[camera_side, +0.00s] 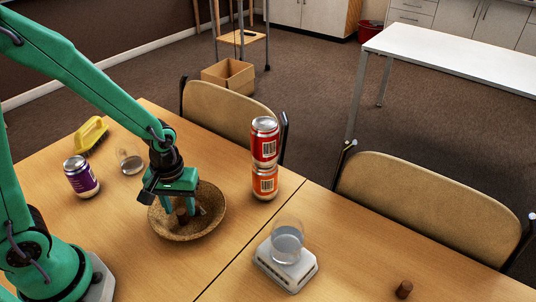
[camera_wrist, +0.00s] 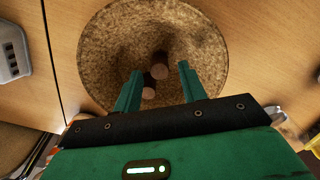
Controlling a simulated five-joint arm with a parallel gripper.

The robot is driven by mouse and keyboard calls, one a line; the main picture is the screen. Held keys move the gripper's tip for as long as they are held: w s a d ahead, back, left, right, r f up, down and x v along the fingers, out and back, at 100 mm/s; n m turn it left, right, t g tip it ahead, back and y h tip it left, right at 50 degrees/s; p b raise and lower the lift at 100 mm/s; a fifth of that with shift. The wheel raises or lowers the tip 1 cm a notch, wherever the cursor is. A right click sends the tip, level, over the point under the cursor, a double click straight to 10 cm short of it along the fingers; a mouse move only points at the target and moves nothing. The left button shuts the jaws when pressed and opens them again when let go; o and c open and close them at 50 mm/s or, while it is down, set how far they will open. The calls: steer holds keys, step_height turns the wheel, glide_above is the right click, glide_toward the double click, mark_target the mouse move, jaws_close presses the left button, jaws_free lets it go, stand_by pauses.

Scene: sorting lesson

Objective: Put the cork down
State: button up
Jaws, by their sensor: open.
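A round, brown, speckled bowl (camera_side: 213,222) stands on the table under my gripper (camera_side: 181,210); it also fills the upper middle of the wrist view (camera_wrist: 105,50). My gripper is open, with its fingers reaching down inside the bowl. A dark brown cork (camera_side: 181,216) shows between or close to the fingers. In the wrist view, one cork end (camera_wrist: 159,71) lies between the fingertips and another (camera_wrist: 148,93) is nearer the left finger. I cannot tell whether either touches a finger. Another cork (camera_side: 404,289) lies on the table at the front right.
A red can (camera_side: 264,140) stands on an orange can (camera_side: 265,183) just behind the bowl. A glass of water (camera_side: 287,243) stands on a white scale (camera_side: 272,270) to the right. A purple can (camera_side: 81,177), a clear glass (camera_side: 130,162) and a yellow brush (camera_side: 91,133) are at left.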

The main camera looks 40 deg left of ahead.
step_height(320, 180, up, 10)
steer(key=shift+f, duration=0.2)
stand_by(0.3)
stand_by(0.4)
step_height(320, 180, up, 11)
steer(key=m+t, duration=0.5)
steer(key=m, duration=0.1)
glide_above(181, 211)
steer(key=s+a, duration=0.4)
steer(key=s, duration=0.1)
steer(key=shift+s+d+r+m+t, duration=0.1)
steer(key=shift+s+r+m+t, duration=0.15)
steer(key=shift+s+m, duration=0.2)
stand_by(0.5)
